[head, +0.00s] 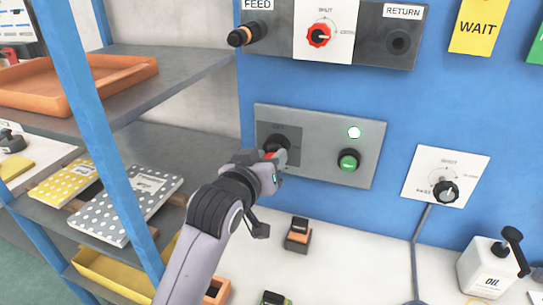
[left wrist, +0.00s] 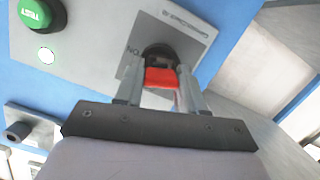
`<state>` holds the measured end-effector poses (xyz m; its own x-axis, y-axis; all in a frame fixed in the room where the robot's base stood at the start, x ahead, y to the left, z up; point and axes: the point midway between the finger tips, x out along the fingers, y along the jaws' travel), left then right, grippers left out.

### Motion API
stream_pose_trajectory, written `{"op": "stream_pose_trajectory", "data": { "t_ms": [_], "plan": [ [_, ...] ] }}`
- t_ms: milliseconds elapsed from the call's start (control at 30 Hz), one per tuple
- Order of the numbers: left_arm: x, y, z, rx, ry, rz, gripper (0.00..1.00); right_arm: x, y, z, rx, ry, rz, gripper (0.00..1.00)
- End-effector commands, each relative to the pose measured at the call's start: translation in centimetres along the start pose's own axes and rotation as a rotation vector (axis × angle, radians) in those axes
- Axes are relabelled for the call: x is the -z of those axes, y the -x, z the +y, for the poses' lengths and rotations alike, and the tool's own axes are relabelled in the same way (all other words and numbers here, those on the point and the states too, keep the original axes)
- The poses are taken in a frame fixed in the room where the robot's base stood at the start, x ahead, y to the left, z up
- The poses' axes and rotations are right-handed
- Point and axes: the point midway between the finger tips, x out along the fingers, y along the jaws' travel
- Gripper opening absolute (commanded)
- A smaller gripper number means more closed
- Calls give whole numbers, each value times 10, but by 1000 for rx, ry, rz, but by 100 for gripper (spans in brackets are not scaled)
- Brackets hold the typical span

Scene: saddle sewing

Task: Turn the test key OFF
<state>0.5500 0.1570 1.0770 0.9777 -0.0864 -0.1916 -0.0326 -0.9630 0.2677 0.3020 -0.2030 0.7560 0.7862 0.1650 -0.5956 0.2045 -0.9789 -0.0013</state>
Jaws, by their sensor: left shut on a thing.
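The test key (left wrist: 160,77) has a red grip in a dark round lock on a grey plate, and in the left wrist view it sits between my fingers. In the head view my left gripper (head: 276,156) reaches up to the grey panel (head: 318,116) and mostly hides the key. My left gripper also shows in the left wrist view (left wrist: 158,88), shut on the red grip. A white lit lamp (head: 354,132) and a green button (head: 348,160) are to the right of the key on the same panel. My right gripper is not in view.
Above is a dark panel with a red knob (head: 319,35). A white dial plate (head: 466,167) is to the right. An oil can (head: 487,268) stands on the white bench below. Shelves with an orange tray (head: 118,69) and a blue post (head: 96,130) stand left of my arm.

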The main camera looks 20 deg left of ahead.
Motion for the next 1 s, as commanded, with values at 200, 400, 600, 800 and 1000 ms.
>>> {"op": "stream_pose_trajectory", "data": {
  "t_ms": [200,400,600,800,1000],
  "plan": [
    [-1,0,0,-3,17,-2,5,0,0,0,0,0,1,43],
    [-2,0,-1,-48,246,-3,6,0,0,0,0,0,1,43],
    [-1,0,-3,-47,266,1,5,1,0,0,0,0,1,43],
    [-2,0,-4,-72,401,2,7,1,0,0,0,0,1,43],
    [-4,0,-4,-96,523,-2,0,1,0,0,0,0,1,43]
  ]
}}
